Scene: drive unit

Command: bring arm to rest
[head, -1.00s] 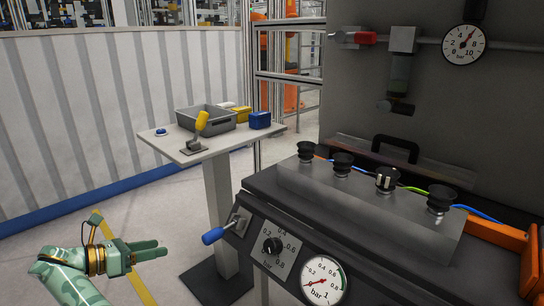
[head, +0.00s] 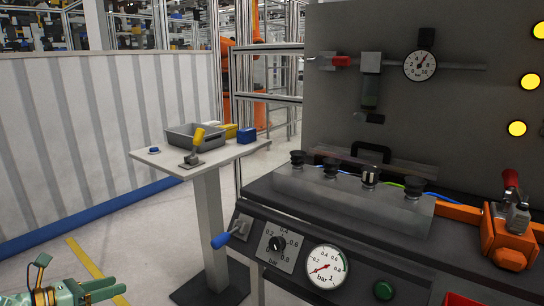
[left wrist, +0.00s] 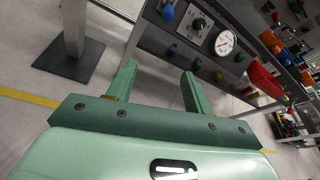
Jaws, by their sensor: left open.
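My left gripper (head: 104,288) is at the lower left of the head view, low over the floor and left of the drive unit. Its two green fingers also show in the left wrist view (left wrist: 158,85), spread apart with nothing between them. The drive unit's front panel (head: 262,230) carries a blue-handled lever (head: 222,240), a black knob (head: 277,244) and a round gauge (head: 326,267). The left gripper is apart from all of these. My right gripper is not in view.
Open floor with a yellow stripe (head: 85,258) lies left of the drive unit.

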